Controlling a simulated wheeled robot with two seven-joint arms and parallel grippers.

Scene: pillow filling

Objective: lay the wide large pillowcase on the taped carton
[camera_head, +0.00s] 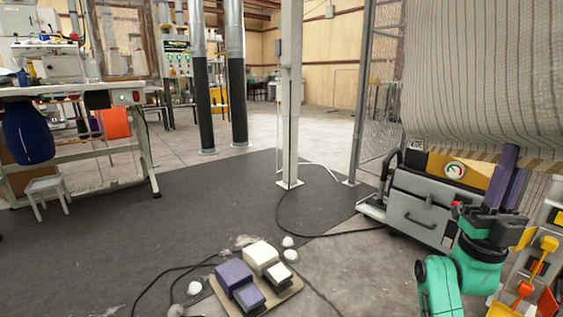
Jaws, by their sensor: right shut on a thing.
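The wide large pillowcase (480,75) is a big beige cloth with thin dark stripes, hanging across the upper right of the head view. Dark lettering, partly cut off, shows at its lower left corner. My right gripper (508,172), with purple fingers on a dark and green wrist, is shut on the lower part of this cloth at the right. The exact grip is partly hidden by the fingers. The cloth's upper and right parts run out of the picture. I cannot make out a taped carton. My left gripper is not in view.
A grey machine (425,205) with a gauge stands behind my right gripper. A pedal board (285,295) with cables lies on the floor at the bottom. A workbench (75,90) and stool (47,195) stand left. The dark mat (180,215) has clear room.

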